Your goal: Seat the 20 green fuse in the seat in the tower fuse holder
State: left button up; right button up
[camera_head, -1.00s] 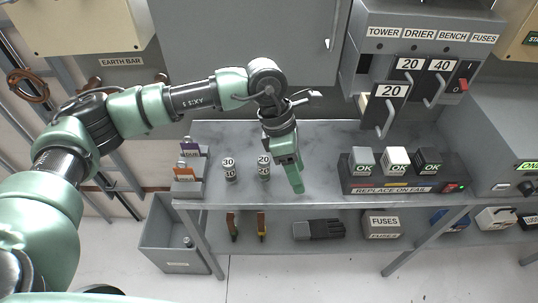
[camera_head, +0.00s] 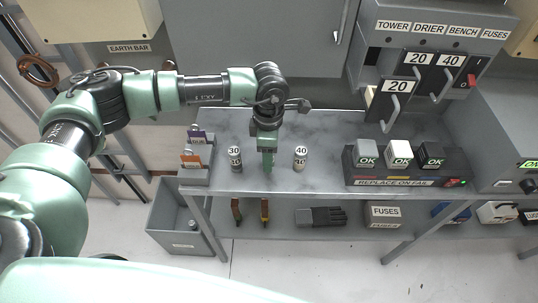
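My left gripper (camera_head: 267,160) points down over the bench, between a fuse marked 30 (camera_head: 235,160) and a fuse marked 40 (camera_head: 300,160), both upright. The 20 fuse is not visible now; it may be hidden behind the gripper. I cannot tell whether the fingers are open or hold anything. The fuse panel (camera_head: 365,58) hangs at the upper right, with TOWER as its leftmost label. A handled plate marked 20 (camera_head: 388,100) sits low on its left side, below two other plates marked 20 (camera_head: 418,60) and 40 (camera_head: 450,62). The tower seat is not clearly visible. My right gripper is out of view.
A block with three OK-marked pieces (camera_head: 385,180) stands on the bench (camera_head: 325,182) at right. A small rack with purple and orange tags (camera_head: 192,174) stands at left. Below are a FUSES box (camera_head: 383,214), dark gloves (camera_head: 325,216) and a grey bin (camera_head: 175,238).

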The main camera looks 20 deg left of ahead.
pick_arm(q)
grip_shut()
jog(key=shift+r, duration=0.15)
